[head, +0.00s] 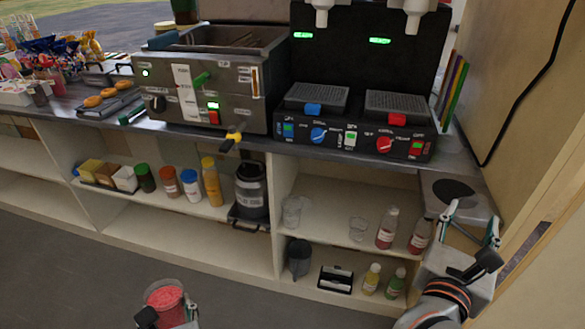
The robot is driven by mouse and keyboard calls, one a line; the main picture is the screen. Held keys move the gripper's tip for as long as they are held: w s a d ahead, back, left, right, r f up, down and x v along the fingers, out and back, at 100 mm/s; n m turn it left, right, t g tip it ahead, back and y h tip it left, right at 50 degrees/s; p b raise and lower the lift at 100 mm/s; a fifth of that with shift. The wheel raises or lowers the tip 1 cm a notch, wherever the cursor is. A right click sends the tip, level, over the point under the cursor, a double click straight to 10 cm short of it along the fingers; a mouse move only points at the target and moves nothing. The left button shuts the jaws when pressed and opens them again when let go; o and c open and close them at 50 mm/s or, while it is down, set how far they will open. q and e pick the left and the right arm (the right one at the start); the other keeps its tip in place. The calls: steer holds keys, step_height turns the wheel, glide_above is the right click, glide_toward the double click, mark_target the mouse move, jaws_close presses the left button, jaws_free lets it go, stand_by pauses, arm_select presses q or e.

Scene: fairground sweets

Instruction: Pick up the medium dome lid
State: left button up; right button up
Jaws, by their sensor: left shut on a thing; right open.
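In the head view, clear, see-through pieces stand on the upper shelf under the counter: a taller one or stack (291,212) at left and a smaller one (358,229) further right. They look like lids or cups; I cannot tell which is the medium dome lid. My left gripper (169,312), at the bottom edge, is shut on a clear cup of red slush (164,295); its lower part is cut off. My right gripper (471,221) is open and empty at the right, beside the shelf's right end and apart from the clear pieces.
Syrup bottles (386,228) stand between the clear pieces and my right gripper. Small bottles (371,279), a black holder (336,279) and a dark jug (298,257) occupy the lower shelf. The slush machine (357,140) and fryer (205,95) stand on the counter above.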

mark_target(479, 204)
arm_select(q)
steer(key=shift+f, duration=0.15)
arm_select(e)
steer(key=x, duration=0.3)
steer(key=shift+w+d, duration=0.1)
arm_select(q)
steer(key=shift+s+f+b, duration=0.15)
steer(key=shift+f+b, duration=0.2)
steer(key=shift+f, duration=0.3)
arm_select(e)
steer(key=x, duration=0.4)
steer(key=shift+d+f, duration=0.35)
steer(key=shift+f, duration=0.05)
steer(key=shift+w+d, duration=0.25)
steer(key=shift+w, duration=0.15)
steer(key=c, duration=0.8)
